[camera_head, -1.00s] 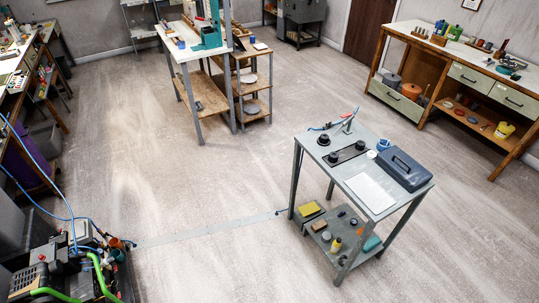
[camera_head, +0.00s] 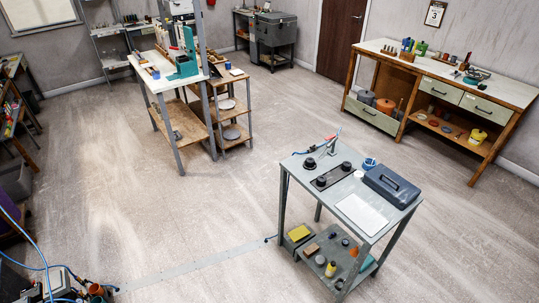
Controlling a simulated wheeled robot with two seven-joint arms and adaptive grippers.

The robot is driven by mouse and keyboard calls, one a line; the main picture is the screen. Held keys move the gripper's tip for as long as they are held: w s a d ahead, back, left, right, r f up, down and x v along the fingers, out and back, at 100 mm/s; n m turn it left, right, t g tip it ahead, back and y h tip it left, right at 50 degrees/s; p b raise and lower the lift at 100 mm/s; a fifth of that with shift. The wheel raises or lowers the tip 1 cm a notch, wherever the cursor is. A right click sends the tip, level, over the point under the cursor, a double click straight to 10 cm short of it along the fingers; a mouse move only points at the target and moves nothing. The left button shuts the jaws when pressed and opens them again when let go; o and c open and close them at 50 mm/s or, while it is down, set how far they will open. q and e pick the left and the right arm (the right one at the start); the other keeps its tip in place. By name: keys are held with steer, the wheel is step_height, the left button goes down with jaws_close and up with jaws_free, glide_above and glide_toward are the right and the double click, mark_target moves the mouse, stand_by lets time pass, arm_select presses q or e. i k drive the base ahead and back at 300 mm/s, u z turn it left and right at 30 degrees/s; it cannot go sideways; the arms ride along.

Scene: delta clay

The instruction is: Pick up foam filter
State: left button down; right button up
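No part is plain enough to name for certain as the foam filter. A yellow block (camera_head: 299,232) that may be it lies on top of a grey box at the left end of the lower shelf of the small grey table (camera_head: 325,197). A tan block (camera_head: 311,249) sits beside it on the same shelf. Neither of my grippers is in view, and nothing here is seen being held.
The grey table's top carries a blue-grey case (camera_head: 392,185), a white sheet (camera_head: 362,213) and dark round parts (camera_head: 321,182). A workbench (camera_head: 448,80) stands at the right wall, a work table (camera_head: 167,75) at the back left. Hoses and equipment (camera_head: 60,284) fill the bottom left. Open floor lies between.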

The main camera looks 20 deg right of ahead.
mark_target(309, 162)
steer(key=u, duration=0.15)
steer(key=i, duration=1.4)
steer(key=z, duration=0.7)
